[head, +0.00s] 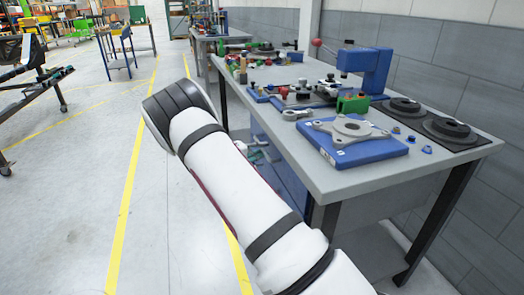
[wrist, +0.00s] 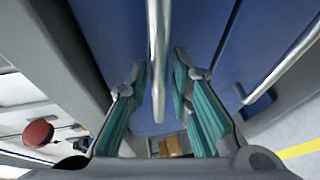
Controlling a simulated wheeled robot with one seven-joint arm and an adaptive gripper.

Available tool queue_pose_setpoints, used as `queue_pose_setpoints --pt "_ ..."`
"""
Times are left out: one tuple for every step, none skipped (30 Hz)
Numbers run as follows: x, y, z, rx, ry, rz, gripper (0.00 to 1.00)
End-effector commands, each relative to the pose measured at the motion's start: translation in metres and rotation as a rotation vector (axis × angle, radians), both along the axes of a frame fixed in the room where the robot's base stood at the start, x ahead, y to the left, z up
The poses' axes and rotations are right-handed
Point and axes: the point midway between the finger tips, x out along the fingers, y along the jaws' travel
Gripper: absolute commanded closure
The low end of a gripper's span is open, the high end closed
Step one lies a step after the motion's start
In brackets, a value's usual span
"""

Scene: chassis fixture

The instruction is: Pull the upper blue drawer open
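The upper blue drawer front (wrist: 112,35) fills the upper middle of the wrist view and looks closed. Its metal bar handle (wrist: 158,60) runs down the middle of that view. My gripper (wrist: 160,66) is open, with one teal-padded finger on each side of the handle. A gap shows between each finger and the bar, so it is not gripped. In the head view the blue drawer fronts (head: 283,172) show under the workbench, partly hidden by my arm. My gripper is mostly hidden there behind the arm.
A second metal handle (wrist: 285,68) sits on the lower blue drawer at right in the wrist view. The grey workbench (head: 440,160) stands above the drawers, carrying a blue fixture (head: 365,152) and parts. Open floor with yellow lines (head: 128,195) lies left of the bench.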

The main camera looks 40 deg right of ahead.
Motion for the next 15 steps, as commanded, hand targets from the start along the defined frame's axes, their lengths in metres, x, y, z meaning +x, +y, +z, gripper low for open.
queue_pose_setpoints --pt "0.0004 -0.003 -0.001 0.0 0.0 0.0 0.8" --pt "0.0005 -0.0042 -0.0012 0.0 0.0 0.0 0.8" --pt "0.0007 -0.0055 -0.0014 0.0 0.0 0.0 0.8" --pt "0.0008 -0.0061 -0.0014 0.0 0.0 0.0 0.8" --pt "0.0008 -0.0066 -0.0014 0.0 0.0 0.0 0.8" --pt "0.0008 -0.0068 -0.0013 0.0 0.0 0.0 0.8" --pt "0.0008 -0.0069 -0.0012 0.0 0.0 0.0 0.8" --pt "0.0009 -0.007 -0.0011 0.0 0.0 0.0 0.8" --pt "0.0008 -0.0069 -0.0011 0.0 0.0 0.0 0.8" --pt "0.0009 -0.0069 -0.0011 0.0 0.0 0.0 0.8" --pt "0.0009 -0.0069 -0.0011 0.0 0.0 0.0 0.8" --pt "0.0008 -0.0068 -0.001 0.0 0.0 0.0 0.82" --pt "0.0008 -0.0068 -0.001 0.0 0.0 0.0 0.89" --pt "0.0009 -0.0068 -0.001 0.0 0.0 0.0 0.96" --pt "0.0009 -0.0067 -0.001 0.0 0.0 0.0 1.0"
